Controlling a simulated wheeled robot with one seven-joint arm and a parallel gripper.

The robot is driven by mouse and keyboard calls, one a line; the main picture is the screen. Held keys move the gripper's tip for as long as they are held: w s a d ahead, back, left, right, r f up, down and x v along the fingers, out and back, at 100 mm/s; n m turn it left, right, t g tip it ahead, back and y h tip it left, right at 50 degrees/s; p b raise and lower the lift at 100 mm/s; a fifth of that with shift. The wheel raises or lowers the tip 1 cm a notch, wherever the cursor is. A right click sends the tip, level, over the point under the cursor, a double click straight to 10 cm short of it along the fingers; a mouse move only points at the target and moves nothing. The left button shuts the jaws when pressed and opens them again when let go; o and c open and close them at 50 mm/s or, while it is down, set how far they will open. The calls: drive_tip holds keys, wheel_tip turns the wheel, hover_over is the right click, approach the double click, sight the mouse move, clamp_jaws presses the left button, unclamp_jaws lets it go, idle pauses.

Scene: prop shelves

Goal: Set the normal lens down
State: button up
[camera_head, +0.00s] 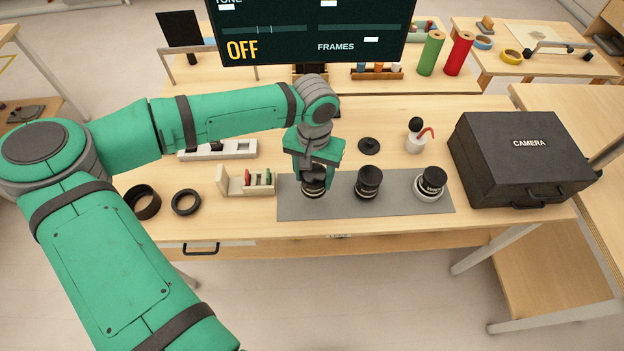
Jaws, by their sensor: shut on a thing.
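My gripper (314,178) points down over the left part of the grey mat (340,209). It is shut on a dark lens with a pale ring, taken as the normal lens (313,192). The gripper hides the top of this lens. The lens is at or just above the mat; I cannot tell whether it touches. Two other lenses stand upright on the mat to the right: a black one (368,183) in the middle and a wider one with a light base (430,184) near the right end.
A black camera case (520,158) stands right of the mat. A small slotted rack (236,186) is close on the left, with two dark rings (186,202) beyond it.

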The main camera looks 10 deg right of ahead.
drive_tip(key=shift+w+f, duration=0.9)
drive_tip(key=shift+f, duration=0.2)
drive_tip(key=shift+w+f, duration=0.15)
drive_tip(key=shift+f, duration=0.8)
drive_tip(key=shift+w+f, duration=0.1)
drive_tip(key=shift+f, duration=0.8)
drive_tip(key=shift+f, duration=0.1)
drive_tip(key=o, duration=1.3)
